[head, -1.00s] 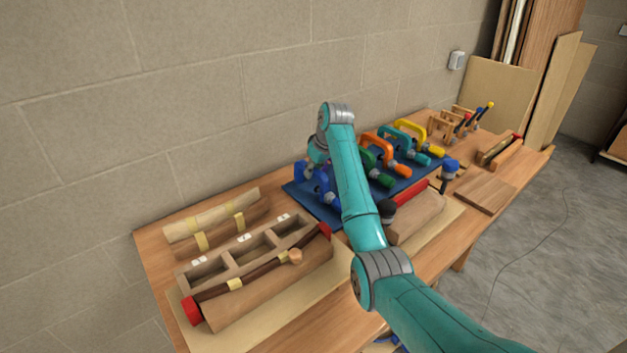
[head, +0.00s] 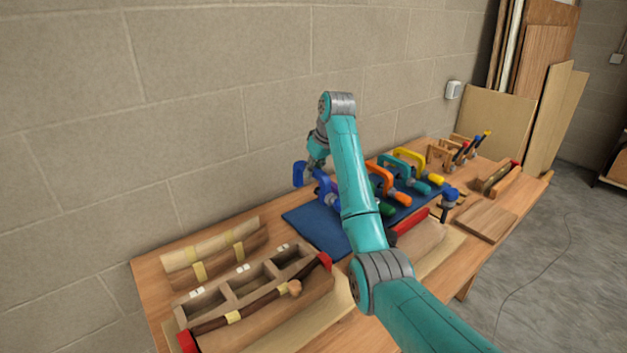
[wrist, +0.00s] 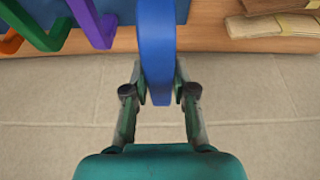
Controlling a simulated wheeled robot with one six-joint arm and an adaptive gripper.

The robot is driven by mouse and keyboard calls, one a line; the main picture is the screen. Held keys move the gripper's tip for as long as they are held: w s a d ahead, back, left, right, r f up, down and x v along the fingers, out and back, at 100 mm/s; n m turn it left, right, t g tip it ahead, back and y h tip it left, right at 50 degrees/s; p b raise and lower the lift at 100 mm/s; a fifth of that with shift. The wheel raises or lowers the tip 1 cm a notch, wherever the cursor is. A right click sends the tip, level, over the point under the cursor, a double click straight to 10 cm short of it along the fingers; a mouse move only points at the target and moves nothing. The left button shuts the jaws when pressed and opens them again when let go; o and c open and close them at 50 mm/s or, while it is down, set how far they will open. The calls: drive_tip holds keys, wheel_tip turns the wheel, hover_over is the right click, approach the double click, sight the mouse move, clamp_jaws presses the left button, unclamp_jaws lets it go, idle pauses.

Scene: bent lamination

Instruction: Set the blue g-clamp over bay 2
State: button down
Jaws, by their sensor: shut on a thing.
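The blue g-clamp (head: 299,174) is in my gripper (head: 315,163), raised above the blue mat (head: 318,231) near the wall. In the wrist view the blue clamp (wrist: 156,45) stands between the two fingers of my gripper (wrist: 160,82), which are shut on it. Its lower part is partly hidden by my arm and mixed with other clamps in the head view. The wooden form with three bays (head: 228,294) lies to the left. White labels mark the bays, but their numbers are too small to read. The middle bay is empty.
Purple (wrist: 92,22), green, orange (head: 381,172), teal and yellow clamps stand on the mat to the right. Strapped wood strips (head: 216,250) lie behind the form. A dark strip with red ends (head: 323,261) runs along its front. The wall is close behind.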

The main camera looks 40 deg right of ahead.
drive_tip(key=shift+r, duration=2.8)
